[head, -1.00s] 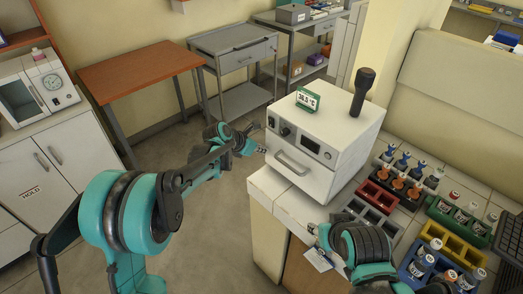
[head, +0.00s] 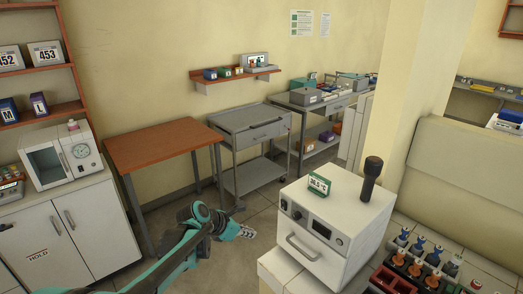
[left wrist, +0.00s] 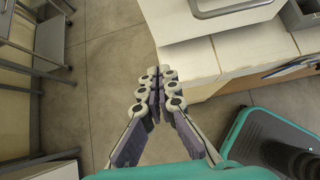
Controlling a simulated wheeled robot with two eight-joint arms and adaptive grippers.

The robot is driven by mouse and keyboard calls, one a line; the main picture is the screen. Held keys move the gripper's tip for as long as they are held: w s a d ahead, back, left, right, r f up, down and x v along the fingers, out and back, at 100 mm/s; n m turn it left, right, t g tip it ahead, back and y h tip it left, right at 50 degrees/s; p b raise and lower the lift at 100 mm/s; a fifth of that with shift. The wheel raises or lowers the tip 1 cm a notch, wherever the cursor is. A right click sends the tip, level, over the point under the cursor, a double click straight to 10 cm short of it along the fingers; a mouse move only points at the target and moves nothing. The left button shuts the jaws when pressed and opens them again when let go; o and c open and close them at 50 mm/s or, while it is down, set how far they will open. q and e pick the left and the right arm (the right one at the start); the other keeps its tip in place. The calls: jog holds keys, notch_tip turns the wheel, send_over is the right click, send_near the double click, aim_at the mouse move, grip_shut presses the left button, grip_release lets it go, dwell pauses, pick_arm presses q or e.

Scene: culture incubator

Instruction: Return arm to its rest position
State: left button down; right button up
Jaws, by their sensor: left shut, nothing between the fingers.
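My left gripper (head: 246,231) is shut and empty. In the head view it hangs over the open floor, to the left of the white culture incubator (head: 318,236) and apart from it. The incubator stands on the tiled counter with its front drawer closed and a bar handle on it. In the left wrist view the closed fingers (left wrist: 157,75) point at the floor beside the counter corner (left wrist: 200,57), with nothing between them. My right gripper is outside the head view.
Racks of bottles (head: 407,270) are on the counter at right. A wooden table (head: 163,146) and a grey cart (head: 250,118) stand behind. The floor between is clear.

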pick_arm(q)
jog(key=s+a+m+y, duration=0.3)
jog(key=s+a+m, duration=0.3)
jog(key=s+m, duration=0.6)
jog(key=s+a+m+t+y, duration=0.1)
jog(key=s+a+m+y, duration=0.2)
jog(key=s+m, duration=1)
jog(key=s+a, duration=0.3)
jog(key=shift+s+a+f+m+y+b, duration=0.15)
jog(key=shift+a+m+y+b, duration=0.15)
jog(key=shift+a+b, duration=0.1)
